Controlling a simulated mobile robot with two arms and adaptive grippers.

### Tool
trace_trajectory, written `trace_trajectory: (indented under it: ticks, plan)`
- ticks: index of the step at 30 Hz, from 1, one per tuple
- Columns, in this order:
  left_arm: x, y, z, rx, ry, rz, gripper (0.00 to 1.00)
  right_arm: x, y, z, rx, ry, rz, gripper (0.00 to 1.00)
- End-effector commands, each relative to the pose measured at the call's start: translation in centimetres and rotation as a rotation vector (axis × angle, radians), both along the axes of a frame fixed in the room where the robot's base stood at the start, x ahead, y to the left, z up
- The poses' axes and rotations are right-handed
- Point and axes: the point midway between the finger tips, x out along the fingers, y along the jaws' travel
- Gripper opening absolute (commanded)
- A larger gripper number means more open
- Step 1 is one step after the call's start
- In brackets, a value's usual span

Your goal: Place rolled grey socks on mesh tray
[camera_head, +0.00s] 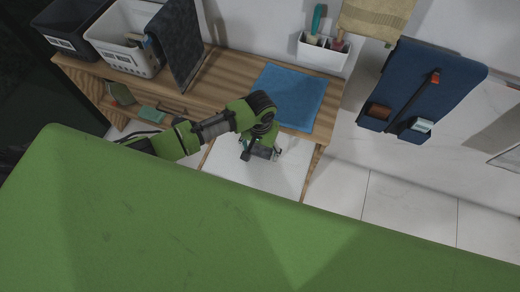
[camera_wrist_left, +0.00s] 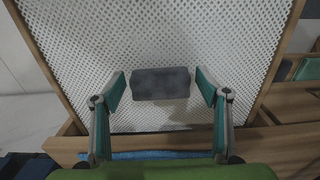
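The rolled grey socks (camera_wrist_left: 161,83) lie on the white perforated mesh tray (camera_wrist_left: 230,35), near its edge in the left wrist view. My left gripper (camera_wrist_left: 161,88) is open, with one finger on each side of the socks and a visible gap on both sides. In the head view the mesh tray (camera_head: 285,177) juts out from under the wooden counter. My left gripper (camera_head: 262,152) is over it there, and the arm mostly hides the socks. My right gripper is not in view.
A blue towel (camera_head: 288,95) lies on the wooden counter (camera_head: 232,72). A white basket (camera_head: 125,38) with a dark towel stands at the counter's left. A white caddy (camera_head: 322,52) and a blue hanging organiser (camera_head: 424,85) are on the wall. The floor (camera_head: 410,205) at right is clear.

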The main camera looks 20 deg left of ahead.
Motion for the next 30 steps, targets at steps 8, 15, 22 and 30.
trace_trajectory:
  ticks: [8,15,22,30]
  plan:
    - [0.1,-0.1,2.4,-0.002,-0.003,-0.002,0.68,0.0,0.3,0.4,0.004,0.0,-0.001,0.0]
    - [0.1,0.0,7.7,-0.002,-0.004,-0.001,0.68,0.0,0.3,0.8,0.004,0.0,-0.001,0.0]
    - [0.1,-0.1,11.3,-0.002,-0.001,0.0,0.68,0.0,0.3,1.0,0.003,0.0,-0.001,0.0]
    - [0.0,0.0,12.3,0.0,0.0,0.0,0.68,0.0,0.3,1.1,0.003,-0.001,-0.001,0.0]
